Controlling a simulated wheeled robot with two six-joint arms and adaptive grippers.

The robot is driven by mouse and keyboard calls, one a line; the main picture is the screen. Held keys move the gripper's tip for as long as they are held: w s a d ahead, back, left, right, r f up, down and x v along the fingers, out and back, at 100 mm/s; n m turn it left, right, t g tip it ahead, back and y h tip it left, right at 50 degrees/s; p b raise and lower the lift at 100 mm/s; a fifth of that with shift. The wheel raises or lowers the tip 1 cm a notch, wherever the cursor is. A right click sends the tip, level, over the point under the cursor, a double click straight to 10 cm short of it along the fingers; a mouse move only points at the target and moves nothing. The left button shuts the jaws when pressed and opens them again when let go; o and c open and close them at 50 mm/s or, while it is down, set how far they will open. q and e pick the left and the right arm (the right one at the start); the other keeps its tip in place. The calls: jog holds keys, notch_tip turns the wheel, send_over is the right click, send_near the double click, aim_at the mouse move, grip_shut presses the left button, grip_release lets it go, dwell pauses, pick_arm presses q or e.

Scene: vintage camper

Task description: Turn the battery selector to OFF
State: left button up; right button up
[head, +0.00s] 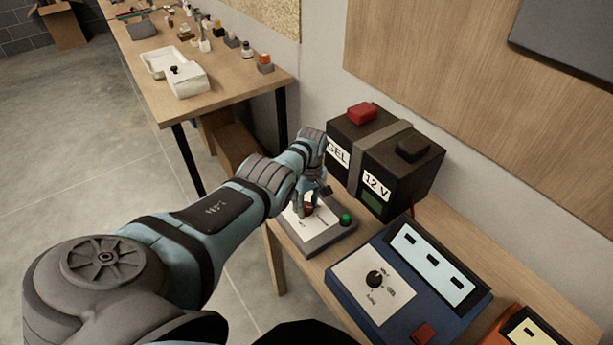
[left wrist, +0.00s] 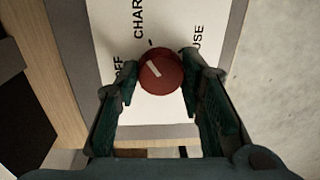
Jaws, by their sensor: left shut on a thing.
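The battery selector is a red round knob (head: 308,209) on a grey box with a white label plate (head: 318,232), on the bench. In the left wrist view the knob (left wrist: 163,79) carries a short white pointer mark. The mark slants to the upper left, between the words OFF (left wrist: 118,74) and CHAR… (left wrist: 138,20); USE (left wrist: 198,39) is on the right. My left gripper (head: 307,201) reaches down over the box and is shut on the knob, one finger on each side. The fingers partly hide the label in the head view. My right gripper is not in view.
A black 12 V battery (head: 405,170) stands behind the selector box. A green button (head: 346,219) sits on the box's right side. A blue charger (head: 410,285) with a dial is to the right, an orange device (head: 530,330) beyond it. Another bench (head: 225,95) is behind.

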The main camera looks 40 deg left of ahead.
pick_arm(q)
jog(key=n, duration=0.5)
jog(key=shift+a+n, duration=0.1)
jog(key=shift+n, duration=0.2)
jog(key=n, duration=0.5)
jog(key=shift+h, duration=0.4)
jog(key=shift+n, duration=0.3)
jog(key=o, duration=1.2)
jog(key=shift+c, duration=0.2)
